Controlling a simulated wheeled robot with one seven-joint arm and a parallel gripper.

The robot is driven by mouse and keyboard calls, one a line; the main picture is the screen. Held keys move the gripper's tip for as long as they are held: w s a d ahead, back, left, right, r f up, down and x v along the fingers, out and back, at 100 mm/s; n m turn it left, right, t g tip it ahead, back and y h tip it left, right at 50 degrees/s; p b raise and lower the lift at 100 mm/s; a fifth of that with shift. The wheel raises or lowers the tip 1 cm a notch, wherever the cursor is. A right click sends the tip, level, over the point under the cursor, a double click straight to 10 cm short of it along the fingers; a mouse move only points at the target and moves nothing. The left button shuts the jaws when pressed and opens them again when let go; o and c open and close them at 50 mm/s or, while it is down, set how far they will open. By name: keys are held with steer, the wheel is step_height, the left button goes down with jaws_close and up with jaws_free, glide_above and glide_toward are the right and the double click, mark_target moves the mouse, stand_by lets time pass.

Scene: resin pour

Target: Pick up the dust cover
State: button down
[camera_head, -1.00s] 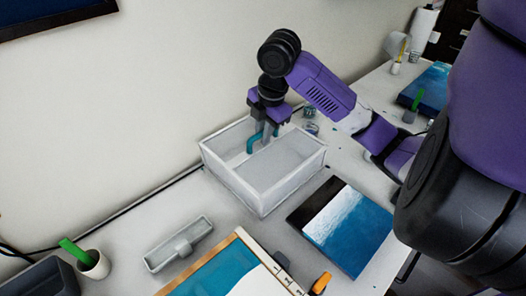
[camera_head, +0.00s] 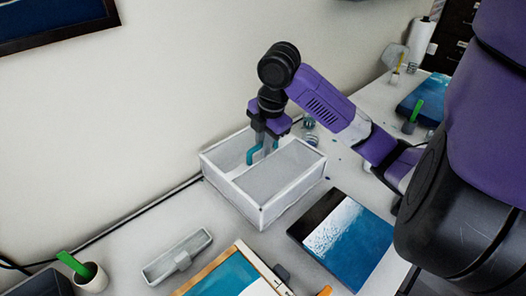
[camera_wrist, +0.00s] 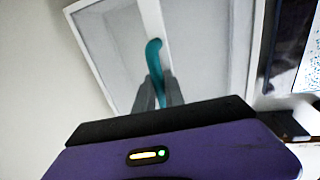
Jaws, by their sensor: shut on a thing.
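The dust cover (camera_head: 233,200) is a pale, boxy cover with white edges and see-through-looking panels, standing on the white table near the wall. A teal curved handle (camera_head: 252,155) sits on its top bar. My gripper (camera_head: 264,146) is above the cover with its fingers pointing down, shut on the teal handle. In the wrist view, the grey fingertips (camera_wrist: 159,93) are around the handle (camera_wrist: 154,60), with the cover's top frame (camera_wrist: 238,50) beyond. I see no clear gap between the cover and the table.
A blue-and-white seascape panel (camera_head: 350,236) lies right of the cover. A grey tray-like piece (camera_head: 178,257), a cup with a green tool (camera_head: 92,277) and a framed blue piece (camera_head: 235,280) are in front. Small jars (camera_head: 309,138) stand behind. The wall is close behind the cover.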

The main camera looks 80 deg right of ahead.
step_height(320, 180, up, 20)
steer(key=p, duration=0.1)
stand_by(0.4)
